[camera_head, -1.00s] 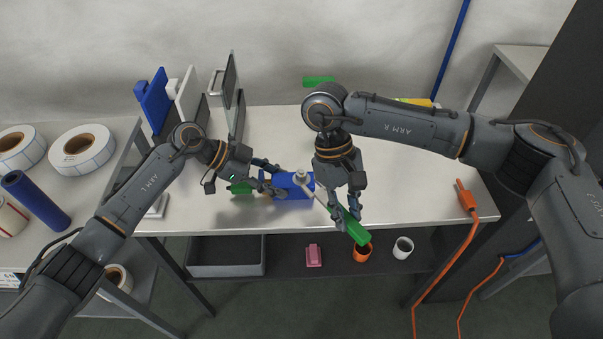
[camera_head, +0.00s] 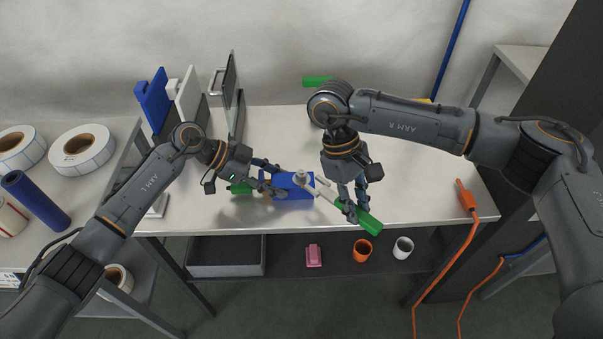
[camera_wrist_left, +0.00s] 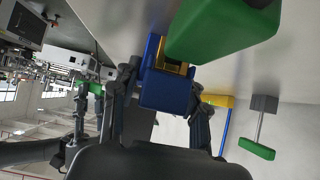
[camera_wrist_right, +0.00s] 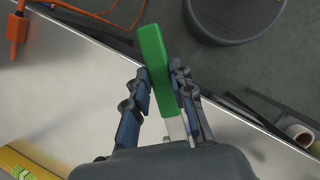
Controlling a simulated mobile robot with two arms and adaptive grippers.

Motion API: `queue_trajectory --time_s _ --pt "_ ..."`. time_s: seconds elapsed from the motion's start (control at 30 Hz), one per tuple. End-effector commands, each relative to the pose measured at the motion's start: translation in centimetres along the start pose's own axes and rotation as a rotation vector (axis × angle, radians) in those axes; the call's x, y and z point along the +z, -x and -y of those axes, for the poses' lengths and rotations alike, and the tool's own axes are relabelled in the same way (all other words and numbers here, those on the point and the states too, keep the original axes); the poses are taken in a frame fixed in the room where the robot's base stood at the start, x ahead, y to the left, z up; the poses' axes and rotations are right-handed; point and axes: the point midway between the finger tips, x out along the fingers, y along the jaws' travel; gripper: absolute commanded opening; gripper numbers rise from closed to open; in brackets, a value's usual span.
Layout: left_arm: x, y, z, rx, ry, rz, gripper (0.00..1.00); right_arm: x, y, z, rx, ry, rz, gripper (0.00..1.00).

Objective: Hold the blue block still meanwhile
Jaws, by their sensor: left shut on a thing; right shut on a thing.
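The blue block (camera_head: 292,192) is on the white table near its front edge. My left gripper (camera_head: 270,184) is shut on its left end; in the left wrist view the blue block (camera_wrist_left: 166,93) sits between the fingers, with a yellow part showing in it. My right gripper (camera_head: 355,208) is shut on the green handle (camera_head: 371,221) of a tool with a pale shaft. The tool's far end overlaps the block in the head view; I cannot tell whether they touch. The green handle also shows in the right wrist view (camera_wrist_right: 155,70).
A green piece (camera_head: 240,187) lies beside my left gripper. Blue and white upright panels (camera_head: 153,98) stand at the back left. Another green piece (camera_head: 317,81) is at the back. A grey bin (camera_head: 226,270), pink item (camera_head: 313,256) and cups (camera_head: 362,250) sit on the lower shelf.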

Motion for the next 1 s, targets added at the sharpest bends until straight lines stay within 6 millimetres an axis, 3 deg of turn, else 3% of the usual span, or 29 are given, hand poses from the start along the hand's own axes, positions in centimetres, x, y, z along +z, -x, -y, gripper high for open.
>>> queue_trajectory --time_s 1.0 --pt "0.54 -0.2 -0.15 0.004 0.005 0.009 0.0 -0.89 0.35 0.05 -0.001 -0.002 -0.001 0.0"
